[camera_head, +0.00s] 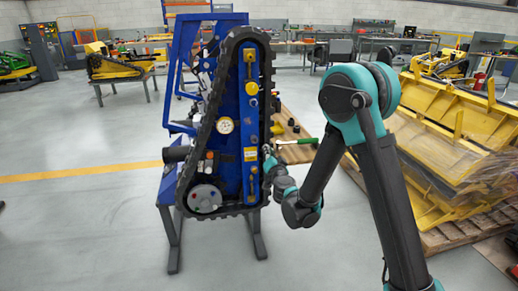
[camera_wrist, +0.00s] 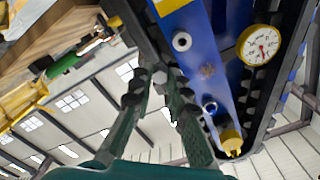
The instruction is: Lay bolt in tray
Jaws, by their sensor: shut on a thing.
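My gripper (camera_wrist: 161,88) is shut on a small grey bolt (camera_wrist: 160,76), whose hexagonal head shows between the fingertips in the wrist view. The fingertips are close to the blue panel (camera_wrist: 205,70) of the tracked carrier. I cannot tell whether the bolt is clear of the panel. In the head view my gripper (camera_head: 268,160) is at the right edge of the carrier (camera_head: 232,130), low on the blue panel; the bolt is too small to make out there. I cannot pick out a tray in either view.
A wooden bench top (camera_head: 298,150) behind the carrier bears a green-handled tool (camera_head: 297,141) and small black parts. A round gauge (camera_wrist: 260,44) and a yellow knob (camera_wrist: 231,140) are on the panel. Yellow stacked parts (camera_head: 440,150) stand at the right. Floor at the left is clear.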

